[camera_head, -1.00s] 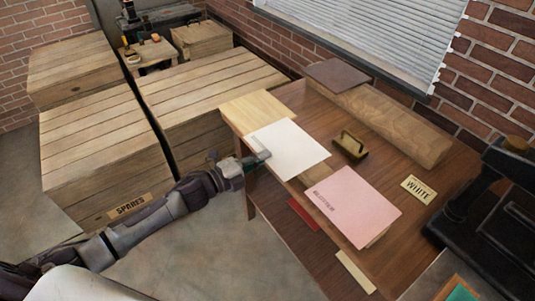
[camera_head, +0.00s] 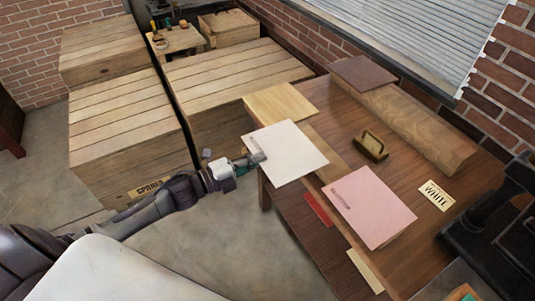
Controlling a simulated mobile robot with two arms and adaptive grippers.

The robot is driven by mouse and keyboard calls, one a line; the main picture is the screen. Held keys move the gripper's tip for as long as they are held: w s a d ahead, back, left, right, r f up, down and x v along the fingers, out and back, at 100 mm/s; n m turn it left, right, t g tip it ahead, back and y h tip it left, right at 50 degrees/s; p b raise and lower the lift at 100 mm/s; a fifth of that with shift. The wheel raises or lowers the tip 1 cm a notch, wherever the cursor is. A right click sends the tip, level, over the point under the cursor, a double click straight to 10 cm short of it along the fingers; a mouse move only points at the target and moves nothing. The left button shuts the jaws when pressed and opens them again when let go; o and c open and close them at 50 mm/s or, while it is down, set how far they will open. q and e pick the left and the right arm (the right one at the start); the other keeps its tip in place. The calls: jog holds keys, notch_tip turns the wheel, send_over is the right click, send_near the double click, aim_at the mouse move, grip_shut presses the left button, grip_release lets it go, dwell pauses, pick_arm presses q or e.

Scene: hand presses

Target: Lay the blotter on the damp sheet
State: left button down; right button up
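A white sheet (camera_head: 290,152) with faint print near its left corner is at the table's left edge and sticks out past it. My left gripper (camera_head: 257,158) is shut on the sheet's near left edge. A pink sheet (camera_head: 371,209) with dark print lies flat on the table to the right of the white one. The print is too small to read, so I cannot tell for certain which is the blotter. My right gripper is not in view.
A black press (camera_head: 490,225) stands at right. Wooden crates (camera_head: 118,115) fill the left.

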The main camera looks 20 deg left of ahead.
pick_arm(q)
jog(key=p+v, duration=0.1)
jog(key=v, duration=0.8)
jog(key=shift+p, duration=0.35)
jog(key=shift+s+a, duration=0.1)
jog(key=shift+s, duration=0.05)
jog(key=s+d+n+t+y, duration=0.2)
jog(key=s+d, duration=0.2)
jog(key=d, duration=0.6)
notch_tip(320, 180, up, 9)
jog(key=s+n+t+y, duration=0.1)
jog(key=s+n+y, duration=0.1)
jog(key=n+y, duration=0.3)
jog(key=y, duration=0.4)
jog(key=shift+s+r+n+t, duration=0.25)
jog(key=shift+s+n+t, duration=0.05)
jog(key=shift+t, duration=0.1)
